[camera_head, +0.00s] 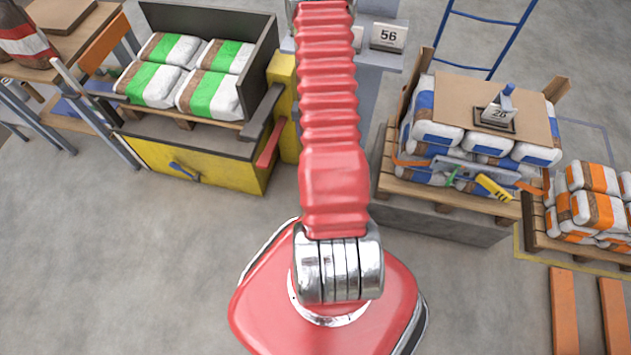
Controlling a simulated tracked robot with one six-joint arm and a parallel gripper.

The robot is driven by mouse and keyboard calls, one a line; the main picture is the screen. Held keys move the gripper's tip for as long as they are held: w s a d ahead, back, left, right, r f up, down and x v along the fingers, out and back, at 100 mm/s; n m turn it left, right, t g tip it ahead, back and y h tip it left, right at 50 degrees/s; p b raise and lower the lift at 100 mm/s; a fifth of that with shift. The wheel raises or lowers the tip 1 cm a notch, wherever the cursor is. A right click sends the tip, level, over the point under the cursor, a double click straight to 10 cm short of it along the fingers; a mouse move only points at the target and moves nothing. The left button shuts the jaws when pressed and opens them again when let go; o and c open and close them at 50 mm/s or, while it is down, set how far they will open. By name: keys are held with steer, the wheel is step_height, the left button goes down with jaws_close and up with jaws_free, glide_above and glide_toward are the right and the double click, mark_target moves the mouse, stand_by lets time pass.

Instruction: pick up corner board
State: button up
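My gripper is not in view; my red ridged arm runs up the middle and out past the top edge. A brown strip that looks like a corner board (416,82) stands tilted at the left rear corner of the stack of white and blue bags (436,135). A similar brown piece (556,89) shows at the right rear corner. A flat brown sheet (465,90) lies on top of the stack. The lower parts of both brown strips are hidden behind the bags.
The stack stands on a wooden pallet (445,200) on a grey base. Orange-marked bags (590,205) stand at right. A yellow bench (200,165) with green-striped bags (210,90) is at left. Blue rails (482,40) stand behind. Floor is clear at lower left.

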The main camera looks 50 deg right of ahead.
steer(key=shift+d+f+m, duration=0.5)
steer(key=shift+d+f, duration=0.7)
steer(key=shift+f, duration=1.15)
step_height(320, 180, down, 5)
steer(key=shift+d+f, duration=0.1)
